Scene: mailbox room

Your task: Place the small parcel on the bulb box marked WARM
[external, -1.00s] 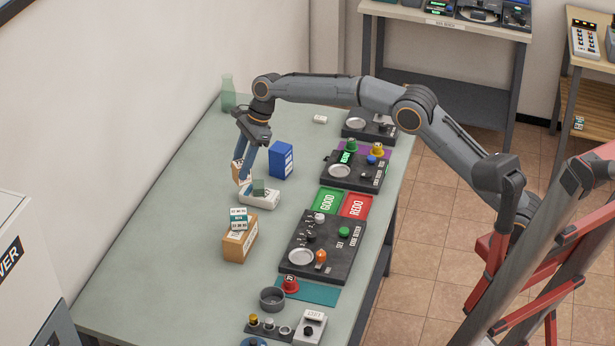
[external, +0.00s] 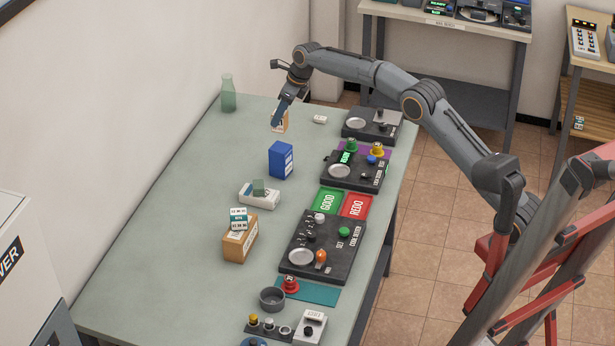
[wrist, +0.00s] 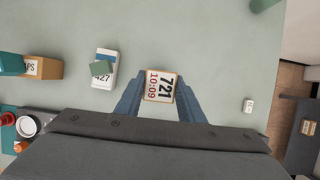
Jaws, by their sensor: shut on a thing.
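My gripper (external: 278,122) is shut on a small tan parcel (external: 281,118) with a white label, above or near the far part of the table beyond the blue box; its exact height is unclear. In the wrist view, the parcel (wrist: 160,87) sits between both fingers and its label reads 721 and 10:09. A blue box (external: 281,160) stands upright nearer the camera. An orange-brown box (external: 241,243) carries a small teal-and-white box (external: 239,219). I cannot read WARM on any box.
Dark device panels (external: 320,245) and green and red trays (external: 328,202) line the table's right side. A greenish bottle (external: 228,93) stands at the far left corner and a small white item (external: 320,119) lies at the far end. The table's left side is clear.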

